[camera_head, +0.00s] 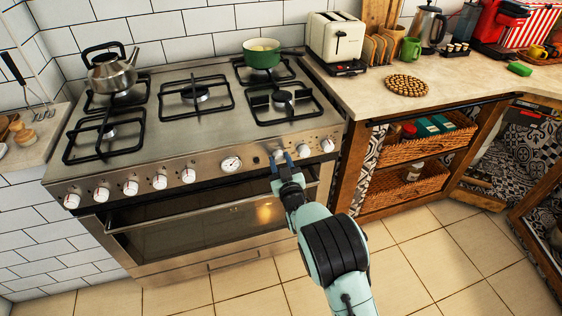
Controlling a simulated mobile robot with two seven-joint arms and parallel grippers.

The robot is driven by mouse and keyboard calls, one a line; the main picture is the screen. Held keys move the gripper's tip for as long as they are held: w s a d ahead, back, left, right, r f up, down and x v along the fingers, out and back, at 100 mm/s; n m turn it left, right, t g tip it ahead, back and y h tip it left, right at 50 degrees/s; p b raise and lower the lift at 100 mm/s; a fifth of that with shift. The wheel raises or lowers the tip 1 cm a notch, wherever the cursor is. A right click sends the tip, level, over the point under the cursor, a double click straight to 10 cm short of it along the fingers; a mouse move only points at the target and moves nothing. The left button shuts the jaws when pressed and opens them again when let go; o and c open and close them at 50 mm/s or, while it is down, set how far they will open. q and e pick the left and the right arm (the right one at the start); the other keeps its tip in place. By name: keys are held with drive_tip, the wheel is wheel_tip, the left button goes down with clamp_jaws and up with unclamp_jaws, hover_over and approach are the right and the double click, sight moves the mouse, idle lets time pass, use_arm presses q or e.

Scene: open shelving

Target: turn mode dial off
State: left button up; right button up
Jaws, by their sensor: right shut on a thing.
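The stove (150,185) stands at the left, with a row of white knobs along its steel front panel. A round gauge (231,164) sits mid-panel. Right of it are a few more knobs, among them one at the far right (327,145) and one beside it (303,151). My right gripper (281,160) is at the front panel, shut on the knob just right of the gauge. The fingers partly hide that knob, so its pointer cannot be read. I cannot tell from any label which knob is the mode dial. My left gripper is not in view.
The oven door handle (200,210) runs just below the knobs, under my right gripper. A kettle (112,72) and a green pot (261,54) stand on the burners. The counter (370,95) at the right holds a toaster (336,40). The tiled floor (430,250) in front is clear.

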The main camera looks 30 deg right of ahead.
drive_tip(key=shift+n, duration=1)
drive_tip(key=n+p, duration=0.1)
drive_tip(key=n, duration=0.4)
drive_tip(key=shift+f+y, duration=0.1)
drive_tip(key=shift+y, duration=0.3)
drive_tip(key=n, duration=0.4)
drive_tip(key=shift+n+t+y+p, duration=0.3)
drive_tip(key=shift+n, duration=0.1)
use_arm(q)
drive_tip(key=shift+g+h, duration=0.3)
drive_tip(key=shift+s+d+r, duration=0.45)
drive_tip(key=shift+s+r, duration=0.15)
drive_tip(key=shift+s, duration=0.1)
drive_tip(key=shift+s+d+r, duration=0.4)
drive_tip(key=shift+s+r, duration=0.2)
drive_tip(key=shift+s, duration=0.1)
use_arm(e)
drive_tip(key=shift+d+n, duration=0.1)
drive_tip(key=shift+n, duration=1.2)
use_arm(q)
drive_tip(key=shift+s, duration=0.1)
use_arm(e)
drive_tip(key=shift+n, duration=0.3)
drive_tip(key=o, duration=1.1)
drive_tip(key=shift+c, duration=0.2)
